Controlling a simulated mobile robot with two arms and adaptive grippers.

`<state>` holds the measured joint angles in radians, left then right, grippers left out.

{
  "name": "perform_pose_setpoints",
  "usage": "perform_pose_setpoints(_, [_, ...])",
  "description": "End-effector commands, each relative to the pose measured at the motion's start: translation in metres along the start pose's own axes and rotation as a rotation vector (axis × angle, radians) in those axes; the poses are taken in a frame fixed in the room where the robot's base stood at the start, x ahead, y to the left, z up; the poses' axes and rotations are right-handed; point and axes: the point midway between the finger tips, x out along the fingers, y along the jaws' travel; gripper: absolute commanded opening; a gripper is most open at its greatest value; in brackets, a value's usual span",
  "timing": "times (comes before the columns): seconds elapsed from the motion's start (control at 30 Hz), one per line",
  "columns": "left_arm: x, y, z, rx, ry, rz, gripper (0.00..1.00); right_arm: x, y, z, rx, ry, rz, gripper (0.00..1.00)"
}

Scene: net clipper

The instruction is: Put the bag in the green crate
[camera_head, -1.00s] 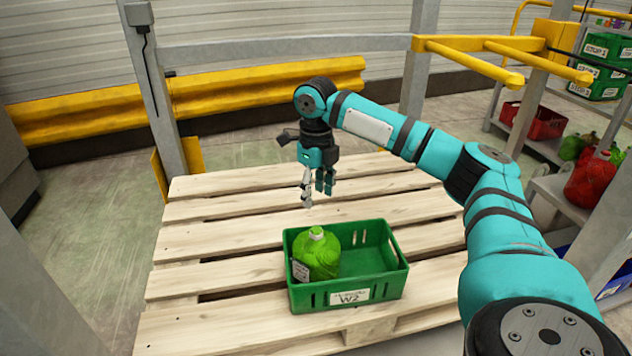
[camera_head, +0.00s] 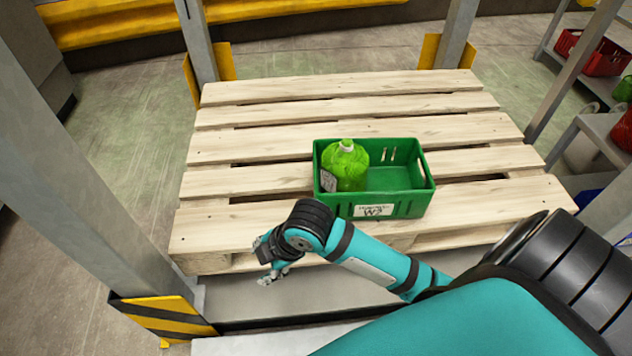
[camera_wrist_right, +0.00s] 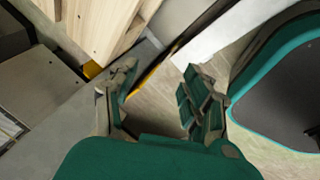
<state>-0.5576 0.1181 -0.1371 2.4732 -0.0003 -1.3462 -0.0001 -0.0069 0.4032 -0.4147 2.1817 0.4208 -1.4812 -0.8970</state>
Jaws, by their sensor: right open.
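A green bag (camera_head: 347,168) with a white top stands inside the green crate (camera_head: 402,205), in its left part. The crate sits on the wooden pallet (camera_head: 240,215) and has a white label on its front. The right part of the crate is empty. My right gripper (camera_head: 268,279) is in front of the pallet's near edge, left of the crate and apart from the bag. In the right wrist view its fingers (camera_wrist_right: 155,95) are spread with nothing between them. My left gripper is not in view.
Grey posts stand at the pallet's corners, one at the left (camera_head: 90,170). A yellow-black striped guard (camera_head: 160,318) is at the lower left. Shelves with a red crate (camera_head: 594,52) and a red bag are at the right. The pallet's back and left are bare.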

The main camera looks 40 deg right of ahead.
Motion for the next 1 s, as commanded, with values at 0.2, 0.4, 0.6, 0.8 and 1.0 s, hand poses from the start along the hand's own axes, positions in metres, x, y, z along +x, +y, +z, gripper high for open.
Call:
perform_pose_setpoints(0.2, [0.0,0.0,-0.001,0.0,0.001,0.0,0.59,-0.03,-0.051,0.026,0.827,-0.011,0.157,0.49])
perform_pose_setpoints(0.4, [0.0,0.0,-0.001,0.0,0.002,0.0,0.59,-0.053,-0.073,0.058,1.204,-0.055,0.265,0.49])
perform_pose_setpoints(0.6, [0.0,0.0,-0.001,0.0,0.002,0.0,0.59,-0.057,-0.075,0.063,1.257,-0.061,0.286,0.49])
perform_pose_setpoints(0.8, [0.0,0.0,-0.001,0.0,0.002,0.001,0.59,-0.056,-0.075,0.063,1.253,-0.061,0.284,0.49])
perform_pose_setpoints(1.0, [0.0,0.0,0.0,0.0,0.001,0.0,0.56,-0.056,-0.075,0.062,1.252,-0.061,0.282,0.46])
